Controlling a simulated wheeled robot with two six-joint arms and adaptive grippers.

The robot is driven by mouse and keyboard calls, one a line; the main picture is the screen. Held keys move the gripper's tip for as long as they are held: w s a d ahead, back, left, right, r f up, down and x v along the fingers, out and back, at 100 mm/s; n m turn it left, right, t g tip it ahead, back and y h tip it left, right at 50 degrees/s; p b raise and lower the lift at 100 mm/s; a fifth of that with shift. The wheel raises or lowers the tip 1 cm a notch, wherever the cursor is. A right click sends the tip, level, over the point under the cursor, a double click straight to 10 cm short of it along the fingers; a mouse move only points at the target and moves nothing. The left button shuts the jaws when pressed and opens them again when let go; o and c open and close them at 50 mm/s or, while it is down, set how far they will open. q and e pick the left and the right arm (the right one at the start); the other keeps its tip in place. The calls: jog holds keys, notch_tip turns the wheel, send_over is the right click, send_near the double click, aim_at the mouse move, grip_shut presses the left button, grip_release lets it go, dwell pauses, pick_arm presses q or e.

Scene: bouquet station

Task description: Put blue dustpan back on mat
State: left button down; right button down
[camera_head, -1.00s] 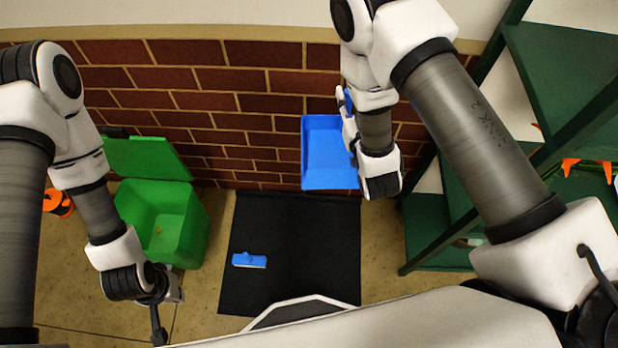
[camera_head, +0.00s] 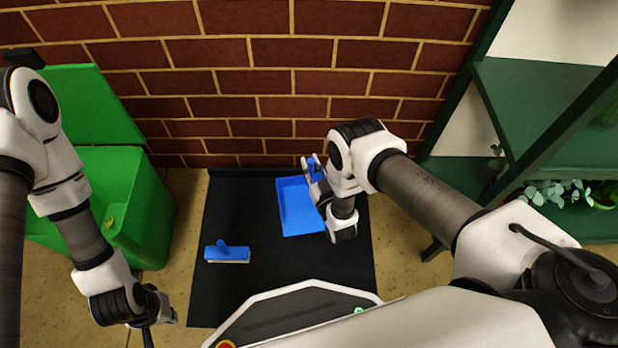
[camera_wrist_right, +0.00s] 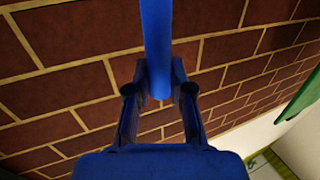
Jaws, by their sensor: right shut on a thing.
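The blue dustpan (camera_head: 297,207) appears over the back right part of the black mat (camera_head: 228,298) in the head view. I cannot tell whether it touches the mat. My right gripper (camera_head: 313,178) is shut on its blue handle. In the right wrist view the handle (camera_wrist_right: 157,40) runs between the fingers of my right gripper (camera_wrist_right: 160,92). My left gripper (camera_head: 148,332) hangs low at the left, away from the dustpan; its fingertips are too unclear to tell open from shut.
A blue brush (camera_head: 228,252) lies on the mat's left side. A green bin (camera_head: 135,215) with its lid raised stands left of the mat. A brick wall (camera_head: 240,90) is behind the mat, and a green shelf (camera_head: 540,100) with plants stands at the right.

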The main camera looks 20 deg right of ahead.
jog(key=shift+s+f, duration=0.2)
jog(key=shift+f, duration=0.3)
jog(key=shift+f+b, duration=0.2)
jog(key=shift+b, duration=0.1)
jog(key=w+d+f+b, duration=0.1)
jog(key=w+f+b, duration=0.4)
jog(key=f+b, duration=0.3)
jog(key=shift+w+d+f+b, duration=0.25)
jog(key=shift+b, duration=0.7)
jog(key=c, duration=1)
grip_release()
jog(key=shift+o, duration=0.2)
jog(key=shift+s, duration=0.1)
